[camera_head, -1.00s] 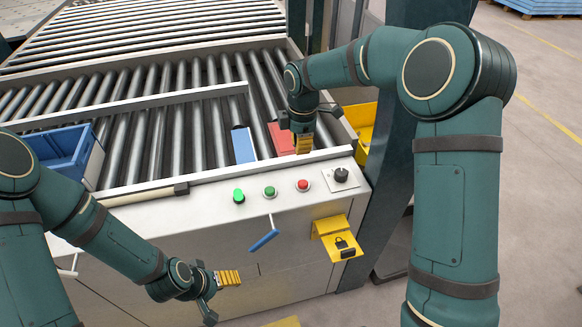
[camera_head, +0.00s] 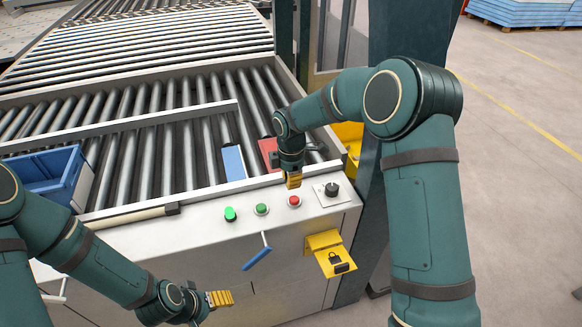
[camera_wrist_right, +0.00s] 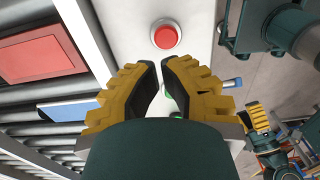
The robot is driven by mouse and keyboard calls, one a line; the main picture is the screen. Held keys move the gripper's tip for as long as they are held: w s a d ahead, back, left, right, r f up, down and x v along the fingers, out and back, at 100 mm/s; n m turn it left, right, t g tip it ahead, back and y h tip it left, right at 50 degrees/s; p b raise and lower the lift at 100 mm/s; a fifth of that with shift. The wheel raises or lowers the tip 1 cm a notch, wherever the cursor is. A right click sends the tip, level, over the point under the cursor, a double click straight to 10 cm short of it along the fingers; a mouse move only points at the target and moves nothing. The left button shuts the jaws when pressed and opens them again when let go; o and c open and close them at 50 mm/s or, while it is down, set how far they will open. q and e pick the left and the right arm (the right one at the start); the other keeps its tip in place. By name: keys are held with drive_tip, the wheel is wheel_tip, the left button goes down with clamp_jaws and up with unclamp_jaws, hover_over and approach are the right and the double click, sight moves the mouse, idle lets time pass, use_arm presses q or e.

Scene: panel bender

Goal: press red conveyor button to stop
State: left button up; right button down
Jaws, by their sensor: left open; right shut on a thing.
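The red button (camera_head: 294,201) sits on the light front panel of the conveyor, right of a dark green button (camera_head: 261,209) and a bright green lamp (camera_head: 230,214). In the right wrist view the red button (camera_wrist_right: 166,36) is fully visible on its pale ring, just beyond the fingertips. My right gripper (camera_head: 293,184) hangs above and slightly behind the button; its yellow fingers (camera_wrist_right: 164,62) are drawn together, and I see no object between them. Contact with the button does not show. My left gripper (camera_head: 222,299) is open and empty, low in front of the panel.
A black knob (camera_head: 332,189) is right of the red button. Below are a blue-handled lever (camera_head: 257,257) and a yellow lock bracket (camera_head: 330,252). A blue piece (camera_head: 233,162) and a red piece (camera_head: 268,150) lie on the rollers. A blue bin (camera_head: 45,178) stands left.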

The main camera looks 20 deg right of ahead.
sight(291, 197)
wheel_tip(291, 197, down, 6)
drive_tip(key=shift+r, duration=0.1)
idle(0.4)
